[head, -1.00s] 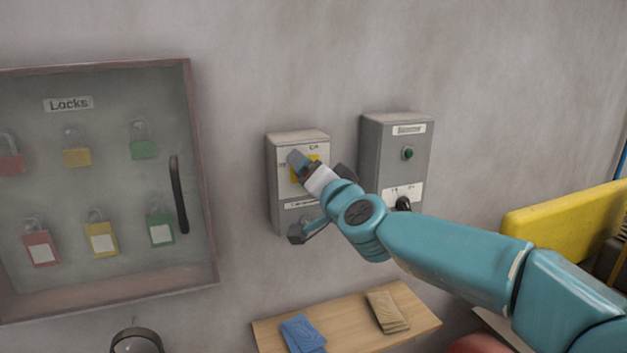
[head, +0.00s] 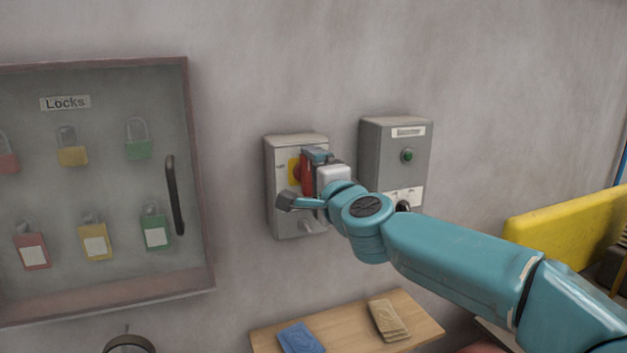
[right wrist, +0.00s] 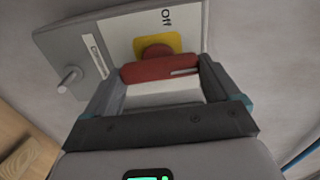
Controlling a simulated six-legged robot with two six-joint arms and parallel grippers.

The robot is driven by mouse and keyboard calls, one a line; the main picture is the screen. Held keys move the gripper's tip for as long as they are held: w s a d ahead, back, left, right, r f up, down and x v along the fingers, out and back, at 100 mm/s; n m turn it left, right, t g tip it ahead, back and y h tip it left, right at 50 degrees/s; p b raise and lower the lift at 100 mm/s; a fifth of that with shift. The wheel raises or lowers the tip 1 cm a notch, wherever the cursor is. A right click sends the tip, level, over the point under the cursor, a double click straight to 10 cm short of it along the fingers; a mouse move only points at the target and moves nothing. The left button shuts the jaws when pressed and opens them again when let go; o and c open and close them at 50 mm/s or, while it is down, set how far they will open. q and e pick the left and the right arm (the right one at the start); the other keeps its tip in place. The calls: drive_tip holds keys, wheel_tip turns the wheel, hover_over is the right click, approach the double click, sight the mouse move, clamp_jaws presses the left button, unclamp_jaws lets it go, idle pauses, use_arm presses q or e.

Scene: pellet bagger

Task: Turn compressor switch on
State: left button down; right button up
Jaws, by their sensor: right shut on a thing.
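A grey switch box (head: 283,215) is on the wall, with a yellow plate (head: 293,170) and a red handle (head: 306,176). My right gripper (head: 304,180) is at its front, one finger above and one below left. In the right wrist view, the red handle (right wrist: 158,70) lies between the two fingers, which are shut on it. The yellow plate (right wrist: 148,42) shows behind it, with an "Off" label (right wrist: 167,17) beside it. The box's lower label is hidden or too small to read. My left gripper is not in view.
Just right, a second grey box (head: 372,150) has a green button (head: 407,156) and a black knob (head: 403,205). A locks cabinet (head: 201,225) with several padlocks hangs left. Below, a wooden shelf (head: 350,330) holds blue and tan packets. A yellow panel (head: 560,220) stands right.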

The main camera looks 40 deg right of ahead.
drive_tip(key=shift+m, duration=0.3)
drive_tip(key=o, duration=0.8)
drive_tip(key=shift+w, duration=0.1)
drive_tip(key=p+v, duration=0.1)
drive_tip(key=v, duration=1.5)
drive_tip(key=shift+a+p, duration=0.2)
drive_tip(key=shift+p, duration=0.2)
